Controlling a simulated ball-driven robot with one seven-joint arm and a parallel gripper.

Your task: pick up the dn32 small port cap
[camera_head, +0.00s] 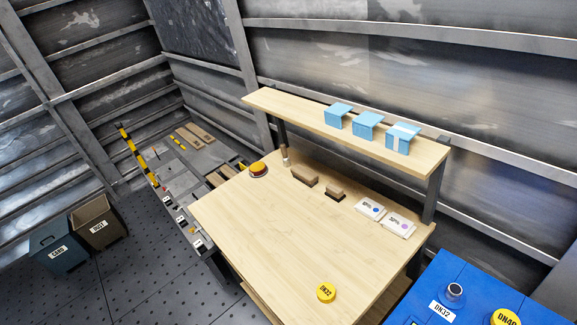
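The small port cap (326,293) is a round yellow disc with dark lettering that looks like DN32. It lies flat on the wooden workbench top (270,235), near its front edge. Nothing touches it or covers it. My gripper does not show in this view, so its place relative to the cap cannot be seen.
A blue housing (470,268) at lower right has an uncapped port (455,290) labelled DN32 and a larger yellow DN40 cap (506,318). A raised shelf (300,108) holds blue blocks. A red-yellow button (258,169) and white cards (398,223) sit on the bench.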

